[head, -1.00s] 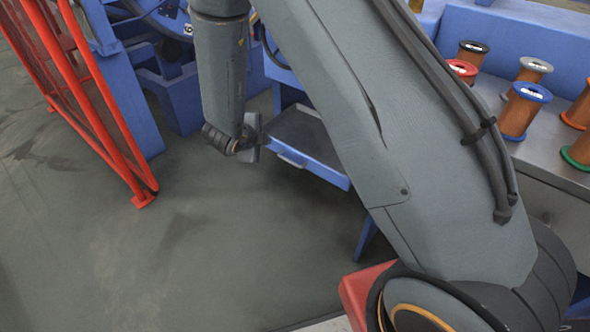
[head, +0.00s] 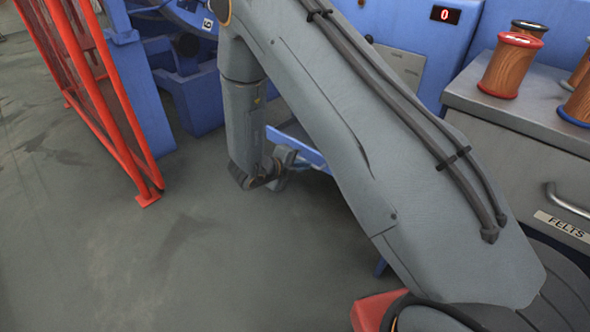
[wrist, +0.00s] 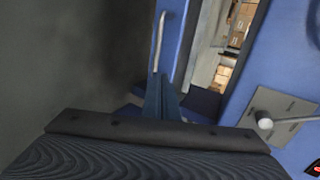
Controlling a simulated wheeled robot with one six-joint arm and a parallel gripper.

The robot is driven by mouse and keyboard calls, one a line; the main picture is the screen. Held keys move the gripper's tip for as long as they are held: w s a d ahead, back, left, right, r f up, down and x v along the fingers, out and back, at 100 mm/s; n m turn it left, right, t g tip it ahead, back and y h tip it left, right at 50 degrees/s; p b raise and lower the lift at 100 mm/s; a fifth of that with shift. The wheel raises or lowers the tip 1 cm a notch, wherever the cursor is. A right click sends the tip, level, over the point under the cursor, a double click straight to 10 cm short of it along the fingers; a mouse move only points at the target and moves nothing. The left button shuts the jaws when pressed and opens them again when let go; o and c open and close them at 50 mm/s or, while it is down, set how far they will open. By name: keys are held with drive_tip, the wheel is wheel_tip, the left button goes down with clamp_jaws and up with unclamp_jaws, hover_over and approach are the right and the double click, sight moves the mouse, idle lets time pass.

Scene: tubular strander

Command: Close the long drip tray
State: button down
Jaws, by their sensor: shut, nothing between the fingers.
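The long drip tray (head: 303,148) shows in the head view as a blue front edge sticking out low from the blue machine. My arm hides much of it. My gripper (head: 287,163) is low, close to the outer side of that blue front. In the wrist view the blue tray front (wrist: 174,48) carries a pale bar handle (wrist: 161,38). My gripper (wrist: 159,82) shows there as a dark narrow wedge, shut and empty, pointing at the handle's lower end. I cannot tell whether it touches.
A red mesh guard (head: 100,100) stands at the left. A grey bench (head: 530,120) with copper spools (head: 511,65) and a drawer labelled FELTS (head: 565,224) is at the right. Open floor (head: 220,260) lies in front.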

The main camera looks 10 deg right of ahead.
sight(321, 157)
drive_tip(key=w+d+b, duration=0.1)
drive_tip(key=d, duration=0.1)
drive_tip(key=w+d+f+b, duration=0.1)
drive_tip(key=w+d, duration=0.1)
drive_tip(key=shift+d+f, duration=0.1)
drive_tip(key=shift+f, duration=0.1)
drive_tip(key=shift+w+d, duration=0.35)
drive_tip(key=shift+d, duration=0.05)
drive_tip(key=shift+w+d+r, duration=0.1)
drive_tip(key=shift+w+d, duration=0.1)
drive_tip(key=shift+d, duration=0.1)
drive_tip(key=w+d, duration=0.3)
drive_tip(key=d, duration=0.2)
drive_tip(key=w+d, duration=0.7)
drive_tip(key=d, duration=0.2)
drive_tip(key=shift+w+d+p, duration=0.25)
drive_tip(key=shift+d+p, duration=0.1)
drive_tip(key=shift+w+d, duration=0.45)
drive_tip(key=shift+d+r, duration=0.1)
drive_tip(key=shift+d, duration=0.05)
